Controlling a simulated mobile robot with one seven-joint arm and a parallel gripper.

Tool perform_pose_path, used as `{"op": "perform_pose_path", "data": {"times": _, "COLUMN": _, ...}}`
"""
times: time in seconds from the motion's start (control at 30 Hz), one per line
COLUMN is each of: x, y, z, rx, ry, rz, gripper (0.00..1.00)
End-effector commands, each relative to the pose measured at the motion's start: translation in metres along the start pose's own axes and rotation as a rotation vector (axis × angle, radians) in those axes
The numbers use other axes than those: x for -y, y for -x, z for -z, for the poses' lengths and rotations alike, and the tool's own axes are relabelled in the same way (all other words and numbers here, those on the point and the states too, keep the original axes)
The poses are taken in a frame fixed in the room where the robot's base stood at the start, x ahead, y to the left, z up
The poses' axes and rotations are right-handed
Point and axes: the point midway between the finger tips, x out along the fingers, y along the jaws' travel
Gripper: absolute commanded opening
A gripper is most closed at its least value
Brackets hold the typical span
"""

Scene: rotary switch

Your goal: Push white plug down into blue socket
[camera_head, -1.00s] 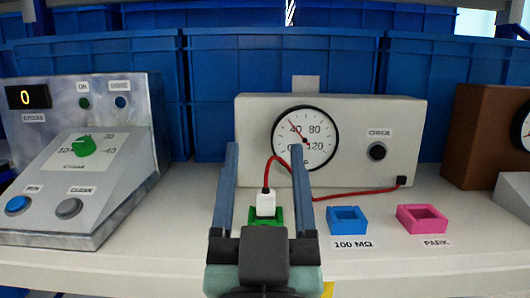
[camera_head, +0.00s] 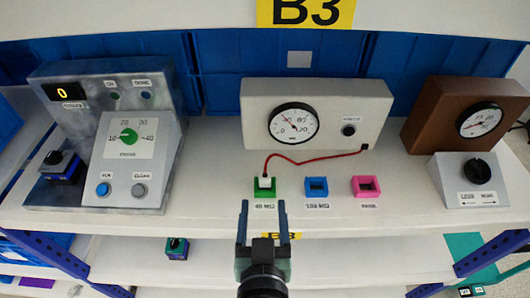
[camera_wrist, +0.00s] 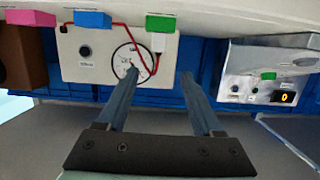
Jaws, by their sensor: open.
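The white plug (camera_head: 265,183) stands in the green socket (camera_head: 264,193) on the shelf, with a red cable running from it to the beige meter box. The blue socket (camera_head: 316,187) is just right of it, empty, behind a label that seems to read 100 MΩ. My gripper (camera_head: 263,204) is open and empty, in front of the green socket and apart from the plug. In the wrist view the picture is upside down: the plug (camera_wrist: 158,42), the green socket (camera_wrist: 160,23) and the blue socket (camera_wrist: 93,19) lie beyond my open fingers (camera_wrist: 157,78).
A pink socket (camera_head: 365,187) is right of the blue one. The beige meter box (camera_head: 340,100) stands behind, a grey control panel (camera_head: 125,130) at left, a brown meter box (camera_head: 430,112) and a knob box (camera_head: 478,180) at right. The shelf's front edge is below the sockets.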

Motion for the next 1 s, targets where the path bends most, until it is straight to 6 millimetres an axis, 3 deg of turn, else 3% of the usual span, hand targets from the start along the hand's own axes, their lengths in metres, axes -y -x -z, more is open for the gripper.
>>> {"op": "perform_pose_path", "data": {"times": 0.1, "x": -0.001, "y": 0.013, "z": 0.002, "rx": 0.050, "ry": 0.005, "rz": -0.001, "gripper": 0.68}}
{"op": "perform_pose_path", "data": {"times": 0.27, "x": -0.002, "y": 0.016, "z": -0.005, "rx": 0.075, "ry": 0.008, "rz": -0.002, "gripper": 0.68}}
{"op": "perform_pose_path", "data": {"times": 0.7, "x": -0.003, "y": -0.048, "z": -0.010, "rx": 0.075, "ry": 0.007, "rz": -0.003, "gripper": 0.68}}
{"op": "perform_pose_path", "data": {"times": 1.0, "x": -0.003, "y": -0.065, "z": -0.011, "rx": 0.076, "ry": 0.008, "rz": -0.002, "gripper": 0.68}}
